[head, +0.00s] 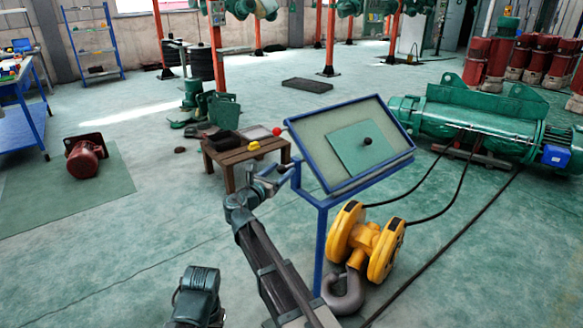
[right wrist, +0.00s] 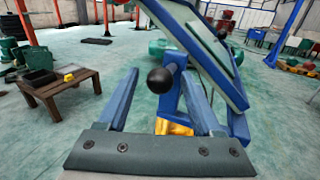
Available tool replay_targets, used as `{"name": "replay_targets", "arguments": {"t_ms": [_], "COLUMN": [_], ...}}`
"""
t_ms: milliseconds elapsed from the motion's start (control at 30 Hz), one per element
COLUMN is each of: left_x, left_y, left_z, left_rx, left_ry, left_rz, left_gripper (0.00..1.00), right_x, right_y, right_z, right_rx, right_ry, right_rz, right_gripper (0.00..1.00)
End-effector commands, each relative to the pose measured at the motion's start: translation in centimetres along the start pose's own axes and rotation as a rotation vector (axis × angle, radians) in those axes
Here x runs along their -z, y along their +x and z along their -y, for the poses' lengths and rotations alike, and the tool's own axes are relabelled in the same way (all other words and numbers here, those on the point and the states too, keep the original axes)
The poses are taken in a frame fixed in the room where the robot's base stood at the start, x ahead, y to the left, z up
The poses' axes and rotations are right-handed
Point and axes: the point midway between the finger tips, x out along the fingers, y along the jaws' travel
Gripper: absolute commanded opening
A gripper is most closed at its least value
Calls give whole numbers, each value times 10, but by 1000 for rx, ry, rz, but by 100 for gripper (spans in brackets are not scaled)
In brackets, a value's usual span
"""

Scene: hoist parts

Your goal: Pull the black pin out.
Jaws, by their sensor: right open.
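The black pin shows in the right wrist view as a round black knob (right wrist: 160,80) at the side of a blue frame post. My right gripper (right wrist: 160,92) is open, with one finger on each side of the knob and a visible gap to both. In the head view my right gripper (head: 279,178) is beside the left edge of the blue-framed tilted board (head: 308,157), and I cannot make out the pin there. A green panel (head: 350,150) on the board carries another black knob (head: 367,141). My left gripper is not seen.
A small wooden table (head: 240,157) with a yellow piece (head: 254,145) stands behind my right gripper. A red ball (head: 277,131) shows near the board's left corner. A yellow hook block (head: 365,245) lies right of the stand's post. A green hoist (head: 480,125) stands behind.

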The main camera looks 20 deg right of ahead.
Motion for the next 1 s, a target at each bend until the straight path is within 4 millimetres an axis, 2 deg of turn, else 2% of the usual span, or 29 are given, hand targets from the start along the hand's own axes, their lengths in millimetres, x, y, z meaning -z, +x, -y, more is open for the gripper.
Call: {"name": "replay_targets", "arguments": {"t_ms": [333,700,1000], "left_x": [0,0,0], "left_y": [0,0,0], "left_z": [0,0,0], "left_rx": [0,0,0], "left_ry": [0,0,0], "left_rz": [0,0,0], "left_gripper": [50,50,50], "right_x": [0,0,0], "right_y": [2,2,2], "right_z": [-2,-3,-4], "right_rx": [-1,-3,-6], "right_ry": [0,0,0], "right_rz": [0,0,1], "right_gripper": [65,0,0]}}
